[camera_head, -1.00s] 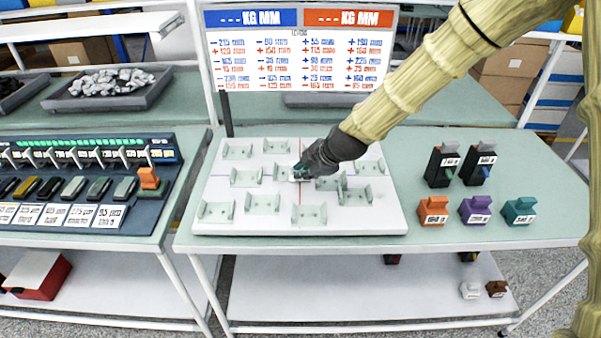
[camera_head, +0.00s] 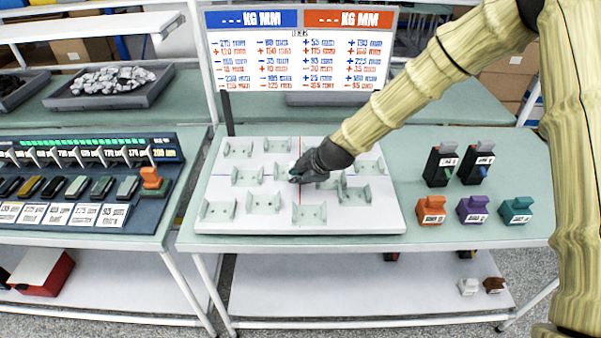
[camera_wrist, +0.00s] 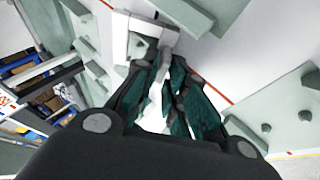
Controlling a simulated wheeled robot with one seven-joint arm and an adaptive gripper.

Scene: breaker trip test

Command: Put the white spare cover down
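My gripper (camera_head: 297,174) points down and left over the middle of the white board (camera_head: 250,225), low among its grey-green brackets. In the wrist view its dark teal fingers (camera_wrist: 167,68) run close together at the tips, with a narrow pale gap between them. A small white block (camera_wrist: 143,36) with a grey-green face is right at the fingertips; whether they grip it or only touch it I cannot tell. In the head view the hand hides most of that spot. Another small white block (camera_head: 469,287) sits on the lower shelf.
Several grey-green brackets (camera_head: 263,203) stand around my gripper on the board. Orange (camera_head: 431,210), purple (camera_head: 473,210) and teal (camera_head: 516,210) blocks stand at the table's right. Two black units (camera_head: 440,166) (camera_head: 477,168) stand behind them. A sign (camera_head: 300,60) rises behind the board.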

